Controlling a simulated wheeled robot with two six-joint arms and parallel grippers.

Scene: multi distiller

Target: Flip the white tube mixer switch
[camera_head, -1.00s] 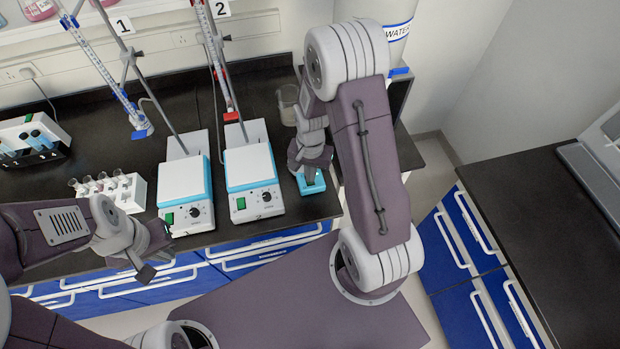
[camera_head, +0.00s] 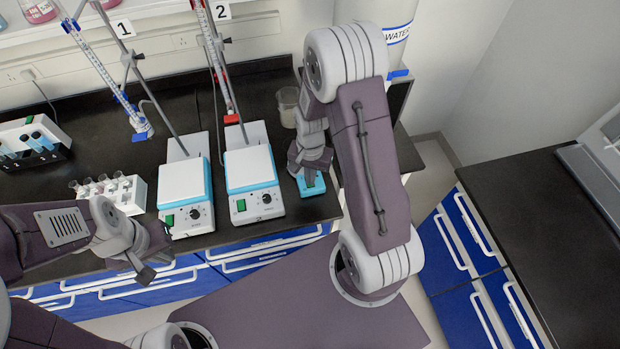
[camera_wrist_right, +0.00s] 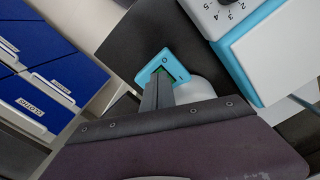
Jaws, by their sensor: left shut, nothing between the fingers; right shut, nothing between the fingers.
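The tube mixer (camera_head: 316,188) is a small white device with a light blue front, near the counter's front edge, right of the stirrers. My right gripper (camera_head: 308,176) is over it and hides much of it in the head view. In the right wrist view, the mixer's blue switch panel (camera_wrist_right: 171,54) carries O and I marks and a green switch. My shut right fingertips (camera_wrist_right: 158,80) are at the green switch and cover most of it; I cannot tell whether they touch or which way it is set. My left gripper (camera_head: 146,274) is shut and empty, in front of the counter at left.
Two white and blue stirrers (camera_head: 185,190) (camera_head: 250,178) stand left of the mixer, with burette stands behind. A beaker (camera_head: 287,106) stands behind the mixer. A white tube rack (camera_head: 125,193) is at left. A black-topped counter (camera_head: 540,230) is at right.

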